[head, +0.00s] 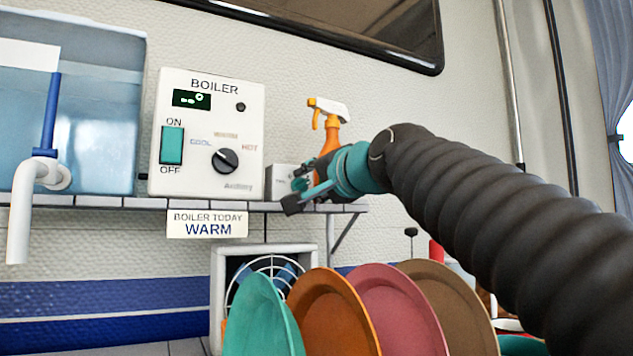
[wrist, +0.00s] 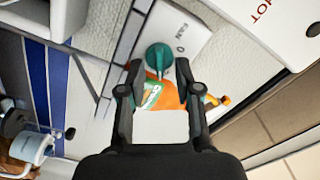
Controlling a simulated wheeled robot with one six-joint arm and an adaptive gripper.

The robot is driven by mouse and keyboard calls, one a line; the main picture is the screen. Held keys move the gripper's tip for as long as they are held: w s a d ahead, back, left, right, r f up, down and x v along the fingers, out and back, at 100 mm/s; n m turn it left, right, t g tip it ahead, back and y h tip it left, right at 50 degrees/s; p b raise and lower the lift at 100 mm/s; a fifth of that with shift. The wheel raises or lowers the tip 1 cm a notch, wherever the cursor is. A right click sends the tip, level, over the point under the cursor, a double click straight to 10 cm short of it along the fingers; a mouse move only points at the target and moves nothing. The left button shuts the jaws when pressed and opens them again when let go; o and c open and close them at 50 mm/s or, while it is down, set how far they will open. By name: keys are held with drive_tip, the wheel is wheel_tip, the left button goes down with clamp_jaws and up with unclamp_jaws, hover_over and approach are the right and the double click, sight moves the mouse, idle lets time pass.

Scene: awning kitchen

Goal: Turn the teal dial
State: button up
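The teal dial (wrist: 159,56) sits on the front of a small pale box (wrist: 180,30) marked FAN, with a 0 beside the dial. In the head view the box (head: 284,180) stands on the shelf, and the dial is partly hidden by my gripper (head: 297,188). In the wrist view my gripper (wrist: 159,72) has its two fingers apart, one on either side of the dial. They look open. Whether the tips touch the dial or stop just short of it, I cannot tell.
An orange spray bottle (head: 331,130) stands right behind my gripper. The boiler panel (head: 207,135) is left of the box. Coloured plates (head: 262,318) stand below the shelf (head: 100,201), near a fan (head: 272,268). A water tank (head: 100,110) is far left.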

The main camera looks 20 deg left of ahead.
drive_tip(key=shift+c, duration=0.2)
clamp_jaws()
drive_tip(key=n, duration=0.5)
drive_tip(key=shift+a+r+n, duration=0.1)
drive_tip(key=shift+r+n, duration=0.05)
drive_tip(key=shift+n, duration=0.15)
drive_tip(key=n, duration=0.2)
drive_tip(key=n+b, duration=0.1)
drive_tip(key=n, duration=0.2)
drive_tip(key=shift+s+a, duration=0.1)
drive_tip(key=shift+s, duration=0.1)
drive_tip(key=n, duration=0.3)
drive_tip(key=n+b, duration=0.1)
drive_tip(key=n, duration=0.2)
drive_tip(key=shift+s+a+n, duration=0.15)
drive_tip(key=shift+s+n, duration=0.05)
drive_tip(key=shift+n, duration=0.2)
drive_tip(key=n+b, duration=0.1)
drive_tip(key=n, duration=0.5)
drive_tip(key=shift+s+a, duration=0.1)
drive_tip(key=shift+n, duration=0.3)
